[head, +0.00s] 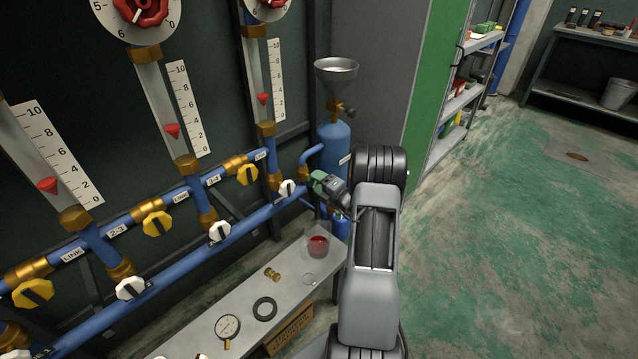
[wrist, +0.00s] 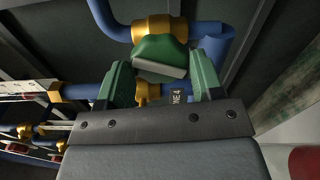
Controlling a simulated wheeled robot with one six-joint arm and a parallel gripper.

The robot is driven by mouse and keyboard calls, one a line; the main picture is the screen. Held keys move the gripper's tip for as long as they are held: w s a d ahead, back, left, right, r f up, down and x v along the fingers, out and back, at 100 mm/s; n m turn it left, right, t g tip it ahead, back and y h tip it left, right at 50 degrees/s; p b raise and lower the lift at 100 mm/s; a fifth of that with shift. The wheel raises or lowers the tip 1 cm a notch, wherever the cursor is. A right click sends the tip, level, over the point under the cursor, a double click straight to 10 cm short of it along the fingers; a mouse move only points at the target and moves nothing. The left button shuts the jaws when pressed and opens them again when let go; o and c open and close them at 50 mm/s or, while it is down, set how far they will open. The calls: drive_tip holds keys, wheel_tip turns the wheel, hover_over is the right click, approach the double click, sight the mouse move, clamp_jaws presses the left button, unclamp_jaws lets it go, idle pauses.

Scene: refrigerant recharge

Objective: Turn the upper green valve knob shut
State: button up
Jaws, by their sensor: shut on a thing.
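The green valve knob (wrist: 160,52) sits in front of a brass fitting (wrist: 153,27) on a blue pipe at the top middle of the wrist view. The knob looks slightly tilted between the fingers. In the head view my gripper (head: 328,186) is at the right end of the blue pipework, where its own body hides most of the knob. I cannot tell a second green knob in either view.
A blue cylinder (head: 333,140) with a funnel (head: 336,68) stands just behind my gripper. White knobs (head: 220,231) and yellow knobs (head: 157,223) line the pipes to the left. A bench (head: 230,290) below holds a gauge, a black ring and a red-filled beaker (head: 318,246). Open floor lies right.

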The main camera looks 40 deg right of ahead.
drive_tip(key=shift+m+p, duration=2.1)
drive_tip(key=shift+f+m+p, duration=0.1)
drive_tip(key=shift+m+p, duration=1.55)
drive_tip(key=shift+m, duration=0.75)
